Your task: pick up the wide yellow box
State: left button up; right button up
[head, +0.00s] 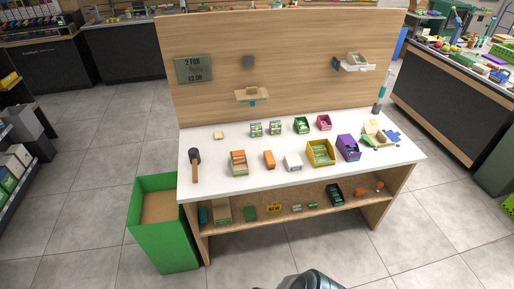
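The wide yellow box (311,159) stands on the white counter top, right of the middle of the head view. It is an open-topped tray-like box, and its contents are too small to make out. A purple box (348,149) stands close on its right, and a small white box (293,162) stands on its left. Neither of my grippers can be made out. Only a rounded grey part of my own body shows at the bottom edge.
The white counter (216,172) also holds an orange box (238,163), a dark-headed mallet (195,163) and a green box (302,125). A wooden back panel (300,40) rises behind. A green bin (165,240) stands at the left. Floor in front is clear.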

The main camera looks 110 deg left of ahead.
aim_at(320, 153)
jog(key=j+u, duration=0.1)
jog(key=u, duration=3.05)
